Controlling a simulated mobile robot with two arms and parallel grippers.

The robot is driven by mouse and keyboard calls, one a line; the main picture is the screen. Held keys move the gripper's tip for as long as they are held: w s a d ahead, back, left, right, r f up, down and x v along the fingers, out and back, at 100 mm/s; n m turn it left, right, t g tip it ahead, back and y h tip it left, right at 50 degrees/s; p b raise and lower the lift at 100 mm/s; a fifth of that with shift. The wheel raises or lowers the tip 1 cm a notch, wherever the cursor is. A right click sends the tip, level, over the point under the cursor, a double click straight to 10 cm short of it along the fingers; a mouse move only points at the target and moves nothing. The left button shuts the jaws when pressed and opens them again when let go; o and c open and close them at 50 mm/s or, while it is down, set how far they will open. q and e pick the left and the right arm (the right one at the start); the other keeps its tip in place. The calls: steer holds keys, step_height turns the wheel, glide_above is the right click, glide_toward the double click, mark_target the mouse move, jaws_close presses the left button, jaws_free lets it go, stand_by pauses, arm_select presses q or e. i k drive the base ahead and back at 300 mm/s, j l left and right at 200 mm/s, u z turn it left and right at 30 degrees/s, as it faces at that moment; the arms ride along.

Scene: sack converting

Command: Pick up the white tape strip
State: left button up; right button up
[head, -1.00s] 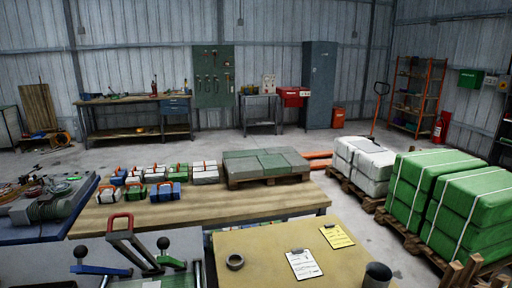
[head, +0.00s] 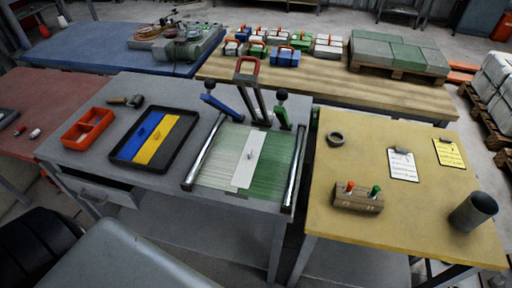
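The white tape strip (head: 248,161) lies on a striped green and pale sheet (head: 272,165) between two metal rails on the grey workbench. A small dark tab or knob shows near the middle of the strip. A black tray (head: 116,157) to the left holds a blue strip (head: 139,138) and a yellow strip (head: 167,143), each with a similar small mark. Neither of my grippers is in view.
A lever with a red handle (head: 246,68) and blue and green levers stand behind the sheet. A red divided box (head: 88,128) and a hammer (head: 125,100) are left. The yellow table (head: 400,225) at right carries a tape roll, papers, a block with pegs and a cup.

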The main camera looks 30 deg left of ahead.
mark_target(242, 178)
steer(key=j, duration=0.45)
steer(key=k+j, duration=0.15)
steer(key=j, duration=0.3)
steer(key=j+z, duration=0.1)
steer(key=j, duration=0.4)
steer(key=k+j, duration=0.15)
steer(key=j, duration=0.3)
